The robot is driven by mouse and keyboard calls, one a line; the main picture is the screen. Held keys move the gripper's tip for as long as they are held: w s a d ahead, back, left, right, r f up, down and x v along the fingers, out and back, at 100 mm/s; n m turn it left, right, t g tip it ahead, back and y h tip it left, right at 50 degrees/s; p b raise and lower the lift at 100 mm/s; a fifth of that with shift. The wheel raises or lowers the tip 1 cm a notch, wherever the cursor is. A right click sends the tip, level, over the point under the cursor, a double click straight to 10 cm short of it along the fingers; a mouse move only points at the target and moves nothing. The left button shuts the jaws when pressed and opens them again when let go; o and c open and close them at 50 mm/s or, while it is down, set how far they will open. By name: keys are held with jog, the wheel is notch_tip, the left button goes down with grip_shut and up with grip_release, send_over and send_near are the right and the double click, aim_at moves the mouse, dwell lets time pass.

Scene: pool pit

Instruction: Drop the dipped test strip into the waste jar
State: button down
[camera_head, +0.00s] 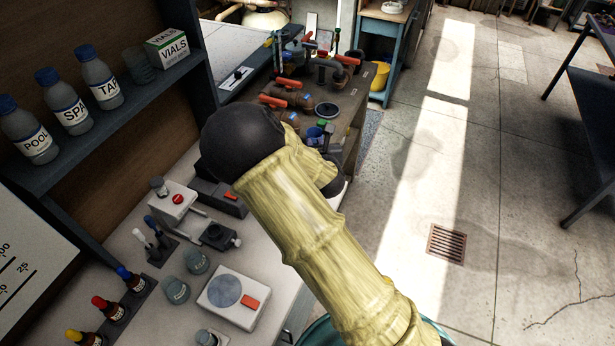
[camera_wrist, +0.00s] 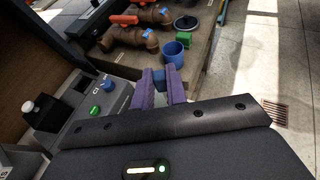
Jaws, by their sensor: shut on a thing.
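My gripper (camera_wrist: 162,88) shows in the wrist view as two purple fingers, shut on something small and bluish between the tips. I take this to be the test strip; its shape is not clear. A blue open cup (camera_wrist: 176,53) stands just beyond the fingertips, apart from them in the picture. It also shows in the head view (camera_head: 315,136), beside my arm. I cannot tell whether this cup is the waste jar. Two small clear jars, one of them here (camera_head: 195,262), stand on the white bench (camera_head: 228,330). In the head view my arm hides my gripper.
A grey box with blue and green knobs (camera_wrist: 110,100) is left of my fingers. The floor to the right (camera_head: 430,180) is open.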

notch_tip(320, 180, down, 6)
jog(key=b, duration=0.4)
jog(key=shift+b, duration=0.3)
jog(key=c, duration=1.3)
grip_release()
jog(key=shift+w, duration=0.1)
jog(key=shift+s+r, duration=0.1)
jog(key=shift+s, duration=0.1)
